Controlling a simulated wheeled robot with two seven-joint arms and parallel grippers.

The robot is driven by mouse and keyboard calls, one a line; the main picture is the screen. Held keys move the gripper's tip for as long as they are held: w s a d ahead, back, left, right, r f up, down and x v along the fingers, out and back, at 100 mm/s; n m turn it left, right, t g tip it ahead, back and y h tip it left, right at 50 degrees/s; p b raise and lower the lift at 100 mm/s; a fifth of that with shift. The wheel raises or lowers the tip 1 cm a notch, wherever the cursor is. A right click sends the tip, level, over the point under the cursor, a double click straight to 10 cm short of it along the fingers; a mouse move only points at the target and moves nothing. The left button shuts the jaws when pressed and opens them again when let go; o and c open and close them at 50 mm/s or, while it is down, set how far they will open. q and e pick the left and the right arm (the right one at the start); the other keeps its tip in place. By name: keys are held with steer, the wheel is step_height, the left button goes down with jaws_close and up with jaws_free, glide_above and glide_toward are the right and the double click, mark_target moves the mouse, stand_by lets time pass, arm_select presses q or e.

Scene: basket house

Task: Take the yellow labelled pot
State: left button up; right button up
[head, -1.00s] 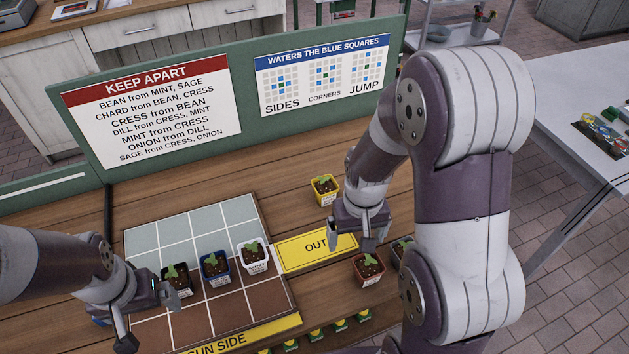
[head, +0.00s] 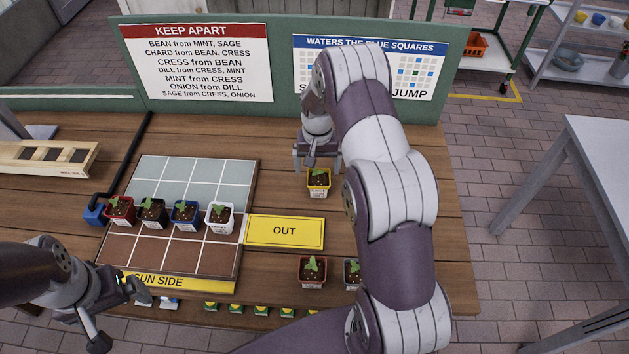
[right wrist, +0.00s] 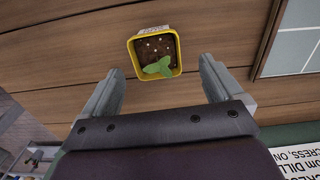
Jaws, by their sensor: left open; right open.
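The yellow pot (head: 319,184) stands upright on the wooden bench, behind the OUT plate, with dark soil and a green seedling. A pale label shows on its side. In the right wrist view the yellow pot (right wrist: 154,54) lies ahead of the fingertips, centred between them. My right gripper (head: 316,164) is open and empty, just behind and above the pot; its two fingers (right wrist: 158,80) are wide apart and do not appear to touch it. My left gripper (head: 112,312) is open and empty at the front left, by the sun-side strip.
A red-brown pot (head: 312,272) stands in front. A green sign board (head: 285,75) rises behind.

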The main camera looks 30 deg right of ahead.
mark_target(319, 177)
steer(key=f, duration=0.2)
steer(key=f+p, duration=0.1)
steer(key=shift+s+d+f, duration=0.25)
steer(key=shift+s+d, duration=0.05)
steer(key=shift+s, duration=0.1)
steer(key=f, duration=0.2)
steer(key=f+p, duration=0.1)
steer(key=shift+w+a+f, duration=0.15)
steer(key=shift+a+f, duration=0.15)
steer(key=shift+f, duration=0.1)
arm_select(q)
steer(key=shift+s+d+r, duration=0.1)
steer(key=shift+d+r, duration=0.05)
steer(key=shift+r, duration=0.45)
steer(key=shift+s+d+r, duration=0.1)
steer(key=shift+d+r, duration=0.05)
steer(key=shift+r, duration=0.45)
arm_select(e)
steer(key=shift+d+f, duration=0.1)
steer(key=shift+d, duration=0.05)
steer(key=c, duration=1.2)
